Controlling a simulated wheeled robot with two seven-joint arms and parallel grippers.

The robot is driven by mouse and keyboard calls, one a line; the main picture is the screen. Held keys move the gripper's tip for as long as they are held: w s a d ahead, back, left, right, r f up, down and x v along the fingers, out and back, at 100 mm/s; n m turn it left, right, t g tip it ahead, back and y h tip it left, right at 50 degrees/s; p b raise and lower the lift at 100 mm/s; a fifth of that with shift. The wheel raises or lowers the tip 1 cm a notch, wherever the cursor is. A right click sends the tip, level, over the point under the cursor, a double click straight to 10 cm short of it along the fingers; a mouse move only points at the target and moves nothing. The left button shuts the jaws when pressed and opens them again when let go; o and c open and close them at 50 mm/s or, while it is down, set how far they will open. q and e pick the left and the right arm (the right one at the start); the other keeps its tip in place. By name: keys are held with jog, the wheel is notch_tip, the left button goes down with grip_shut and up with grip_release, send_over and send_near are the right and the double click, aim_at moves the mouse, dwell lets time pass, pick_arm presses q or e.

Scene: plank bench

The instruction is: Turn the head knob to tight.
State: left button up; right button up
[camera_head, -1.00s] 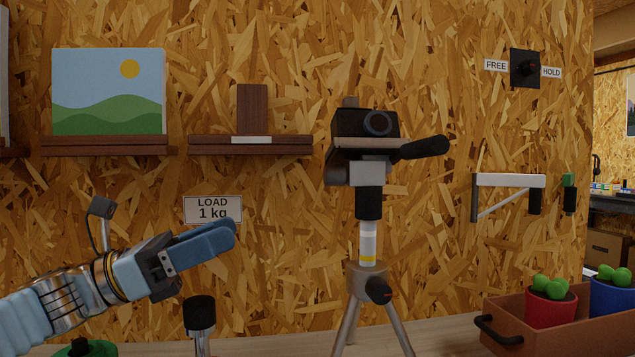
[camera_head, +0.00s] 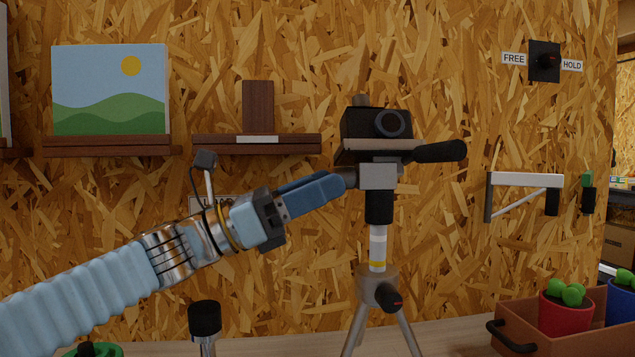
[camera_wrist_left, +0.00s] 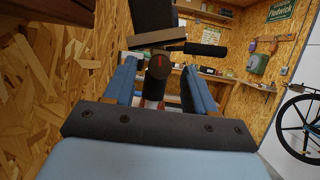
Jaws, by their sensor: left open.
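The tripod head (camera_head: 377,176) is a grey block under a black camera (camera_head: 376,125), with a black handle (camera_head: 440,151) pointing right. My left gripper (camera_head: 345,182) comes in from the left at the head's left side. In the head view its fingers cover most of that side. The left wrist view shows the head knob (camera_wrist_left: 158,67), dark and round with a red mark, between the two open blue fingers (camera_wrist_left: 160,80). A gap shows on both sides of it; I cannot make out contact. My right gripper is not in view.
Another dark knob with a red mark (camera_head: 388,296) sits on the tripod's collar. A FREE/HOLD dial (camera_head: 544,62) is on the wall. A brown crate with cacti (camera_head: 518,316) stands at the right. A black-topped post (camera_head: 204,318) stands below my left arm.

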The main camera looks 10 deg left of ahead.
pick_arm(q)
jog(key=shift+d, duration=0.1)
grip_shut()
jog(key=m+g, duration=0.1)
jog(key=m, duration=0.2)
jog(key=m+g, duration=0.3)
jog(key=m, duration=0.2)
jog(key=shift+w+r+m+g+h+b, duration=0.1)
jog(key=shift+w+m+g+h+b, duration=0.2)
jog(key=shift+g+h+b, duration=0.1)
grip_release()
jog(key=b+v, duration=0.1)
jog(key=v, duration=1.3)
jog(key=shift+b, duration=0.3)
